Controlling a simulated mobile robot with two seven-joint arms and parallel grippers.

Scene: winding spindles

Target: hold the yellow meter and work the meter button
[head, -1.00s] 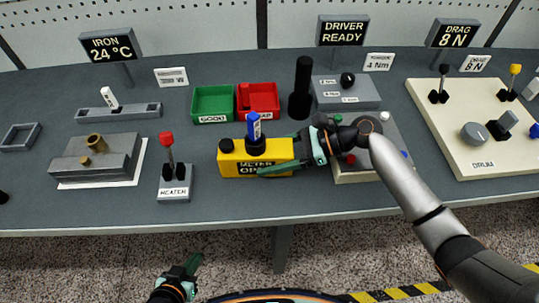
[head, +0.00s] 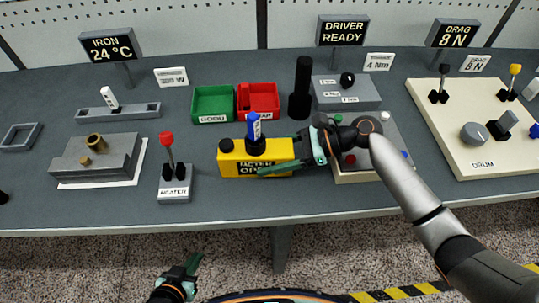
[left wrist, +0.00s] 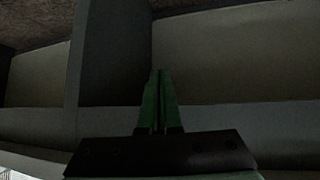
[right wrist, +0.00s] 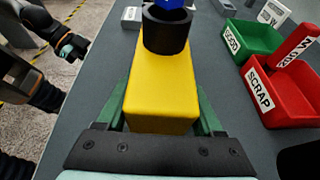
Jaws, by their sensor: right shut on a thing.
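The yellow meter (head: 235,168) lies on the grey bench, its front labelled METER with a second line partly covered. A black button (head: 226,145) is on top at its left end. A blue piece (head: 253,124) stands upright in a black round socket (head: 255,146) on top. My right gripper (head: 279,156) is shut on the meter from its right end, one finger along each long side. In the right wrist view the meter (right wrist: 163,90) fills the space between the fingers. My left gripper (head: 190,268) is shut and empty, low in front of the bench; its fingertips (left wrist: 159,85) meet.
A green bin (head: 213,119) and a red bin (head: 258,115) stand behind the meter. A red-knobbed heater lever (head: 168,150) stands to its left. A black post (head: 302,88) and a pale box (head: 352,176) are near my right wrist. Bench in front of the meter is clear.

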